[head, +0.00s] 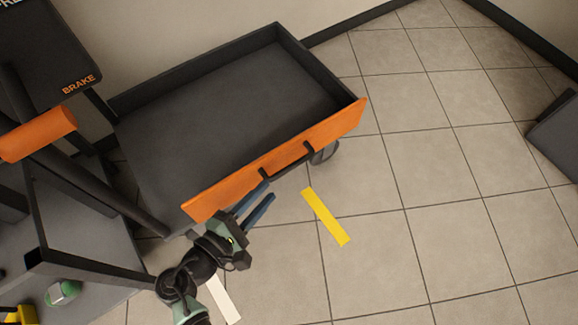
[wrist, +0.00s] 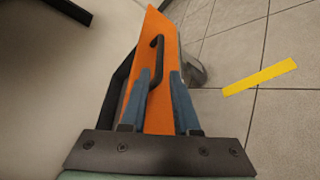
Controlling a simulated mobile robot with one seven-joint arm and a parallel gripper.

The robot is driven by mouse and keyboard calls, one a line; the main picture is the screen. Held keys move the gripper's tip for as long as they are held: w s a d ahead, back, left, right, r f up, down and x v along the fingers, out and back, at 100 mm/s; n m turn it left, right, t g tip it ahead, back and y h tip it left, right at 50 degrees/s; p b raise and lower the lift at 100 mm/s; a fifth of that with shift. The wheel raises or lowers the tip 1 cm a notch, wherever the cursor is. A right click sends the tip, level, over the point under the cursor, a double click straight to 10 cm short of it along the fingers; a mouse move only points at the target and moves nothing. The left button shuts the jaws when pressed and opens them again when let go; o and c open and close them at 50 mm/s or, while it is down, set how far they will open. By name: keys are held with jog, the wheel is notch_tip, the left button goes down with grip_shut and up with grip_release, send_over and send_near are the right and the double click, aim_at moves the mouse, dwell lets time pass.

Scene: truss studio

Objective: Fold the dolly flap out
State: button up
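The dolly flap (head: 335,125) is an orange panel with a black bar handle (head: 288,160), standing upright along the front edge of the dark grey dolly tray (head: 220,95). My gripper (head: 270,191) has two blue fingers, apart and empty, just in front of the flap near the handle's left end. In the wrist view the flap (wrist: 160,112) lies straight ahead. The handle (wrist: 157,43) shows beyond and between the fingertips (wrist: 160,72), closer to the left finger. Whether a finger touches it I cannot tell.
A yellow floor strip (head: 326,217) lies right of my gripper, and a white strip (head: 223,299) lies below it. A dolly wheel (head: 324,152) shows under the flap. Tiled floor in front and right is clear. A dark object (head: 557,138) stands at the far right.

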aim_at(288, 167)
jog(key=b+x, duration=0.2)
jog(key=x, duration=0.2)
jog(key=b+x, duration=0.2)
jog(key=x, duration=0.2)
jog(key=shift+d+f, duration=0.1)
jog(key=shift+f, duration=0.15)
jog(key=shift+x, duration=0.75)
jog(key=shift+r, duration=0.15)
jog(key=shift+c, duration=0.3)
grip_shut()
